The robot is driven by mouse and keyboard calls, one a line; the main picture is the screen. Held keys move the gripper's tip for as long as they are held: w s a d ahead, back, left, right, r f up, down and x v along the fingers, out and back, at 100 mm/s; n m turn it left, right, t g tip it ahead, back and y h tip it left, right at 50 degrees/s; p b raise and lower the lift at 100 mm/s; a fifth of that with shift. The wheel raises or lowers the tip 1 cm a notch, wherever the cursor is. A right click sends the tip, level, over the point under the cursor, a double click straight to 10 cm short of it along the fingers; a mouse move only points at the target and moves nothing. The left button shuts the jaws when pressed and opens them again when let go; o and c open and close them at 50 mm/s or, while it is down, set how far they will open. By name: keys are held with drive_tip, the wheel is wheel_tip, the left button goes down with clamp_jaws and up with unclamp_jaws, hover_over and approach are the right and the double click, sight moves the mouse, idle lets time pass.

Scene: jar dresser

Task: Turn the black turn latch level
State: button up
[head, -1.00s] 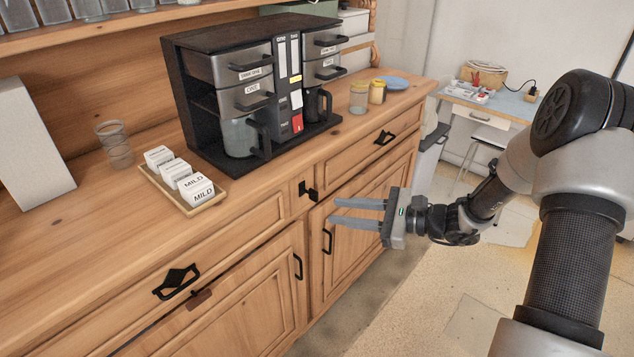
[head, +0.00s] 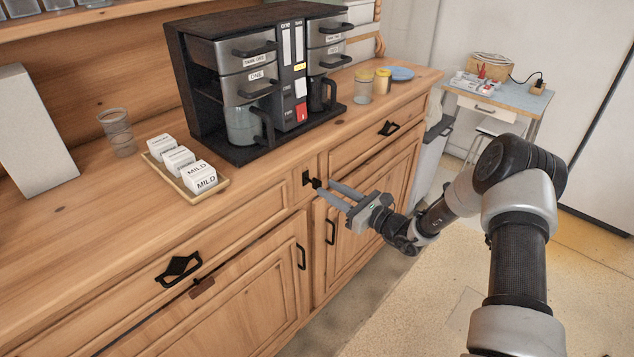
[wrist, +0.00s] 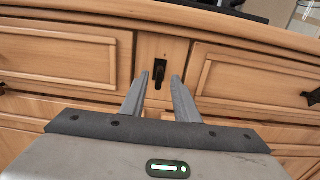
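The black turn latch (head: 306,178) is on the narrow wooden strip between the two drawers of the dresser front. In the wrist view the latch (wrist: 159,74) shows as a dark upright lever, pointing down rather than level. My gripper (head: 323,188) is in front of the dresser with its fingers reaching toward the latch. The fingers are open, and in the wrist view the latch appears between the fingertips, one on each side. No contact with the latch is clear. The fingertips partly cover the latch's right side in the head view.
Black drawer handles (head: 178,269) and door handles (head: 301,256) stick out from the dresser front. The coffee machine (head: 265,80) and a tray of white boxes (head: 219,187) stand on the top above. The floor before the dresser is clear.

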sight(321, 184)
drive_tip(key=x, duration=0.6)
clamp_jaws()
